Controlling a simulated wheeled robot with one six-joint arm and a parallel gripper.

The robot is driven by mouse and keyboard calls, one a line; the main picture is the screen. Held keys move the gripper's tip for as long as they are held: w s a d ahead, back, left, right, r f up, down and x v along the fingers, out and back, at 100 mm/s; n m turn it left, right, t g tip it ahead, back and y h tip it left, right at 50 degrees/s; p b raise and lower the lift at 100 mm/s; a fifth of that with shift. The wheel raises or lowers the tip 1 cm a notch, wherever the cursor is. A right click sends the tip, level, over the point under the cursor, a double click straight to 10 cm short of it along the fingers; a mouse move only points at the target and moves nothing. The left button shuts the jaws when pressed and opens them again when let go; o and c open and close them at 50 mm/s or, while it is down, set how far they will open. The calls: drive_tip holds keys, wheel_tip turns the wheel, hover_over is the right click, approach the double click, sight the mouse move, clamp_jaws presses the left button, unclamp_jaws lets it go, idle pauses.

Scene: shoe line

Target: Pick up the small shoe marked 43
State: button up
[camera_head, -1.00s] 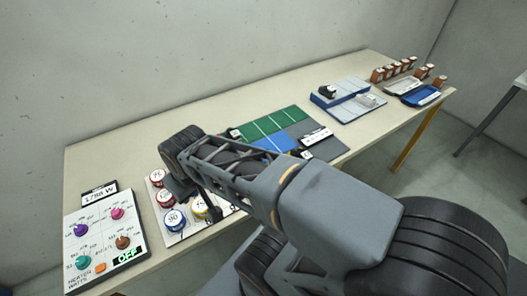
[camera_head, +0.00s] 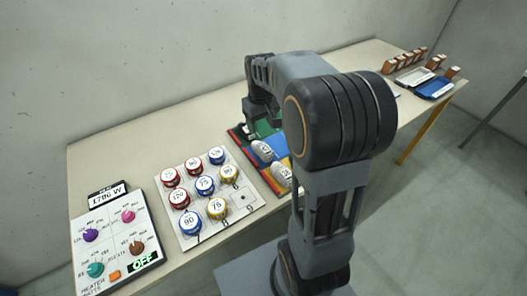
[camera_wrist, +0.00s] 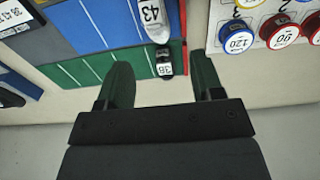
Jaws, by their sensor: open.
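The shoe marked 43 (camera_wrist: 152,18) is pale grey with a white label, at the top of the wrist view, on the blue part of the sorting board (camera_wrist: 85,70). A black shoe (camera_wrist: 164,62) with a label that looks like 36 lies on the green part, nearer my gripper. My gripper (camera_wrist: 161,61) is open and empty; its two dark fingers stand either side of the black shoe in the picture, apart from the 43 shoe. In the head view two grey shoes lie on the board, one farther back (camera_head: 263,150) and one nearer (camera_head: 281,174); their marks are unreadable.
A white panel with several numbered round pucks (camera_head: 205,186) lies left of the board. A heater control panel (camera_head: 118,240) stands at the table's left end. Blue trays (camera_head: 435,88) and brown blocks sit at the far right. My arm hides much of the table's middle.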

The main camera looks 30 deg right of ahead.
sight(263, 146)
drive_tip(key=f, duration=0.5)
drive_tip(key=w+d+f, duration=0.1)
drive_tip(key=f, duration=0.2)
drive_tip(key=shift+d, duration=0.1)
drive_tip(key=shift+f, duration=3.35)
drive_tip(key=c, duration=0.7)
drive_tip(key=shift+r, duration=0.15)
